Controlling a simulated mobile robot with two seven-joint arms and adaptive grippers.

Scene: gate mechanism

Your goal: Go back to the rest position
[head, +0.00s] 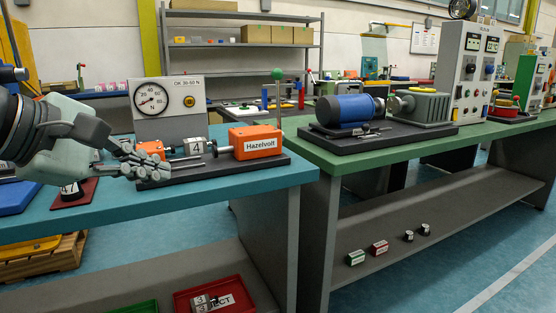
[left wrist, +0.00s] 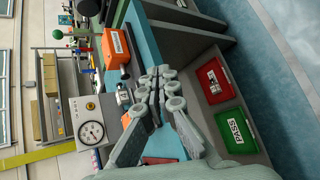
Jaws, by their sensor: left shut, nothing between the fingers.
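My left gripper (head: 192,164) reaches in from the left in the head view, over the front of the black base plate (head: 225,173). Its fingers are together with nothing between them. On the plate stand an orange block marked Hazelvolt (head: 256,142), a block marked 4 (head: 195,147) and another orange part (head: 150,150), partly hidden by my fingers. Behind is a gauge panel (head: 182,101) reading in N. In the left wrist view the shut fingers (left wrist: 157,74) lie beside the fixture, with the orange block (left wrist: 116,47) and gauge (left wrist: 91,133). My right gripper is out of view.
A green bench (head: 400,145) with a blue motor (head: 346,109) adjoins at right. A lever with a green ball (head: 278,74) rises behind the orange block. Below are a red reject bin (head: 240,291) and a green PASS bin (left wrist: 233,131). A dark red pad (head: 86,188) lies left.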

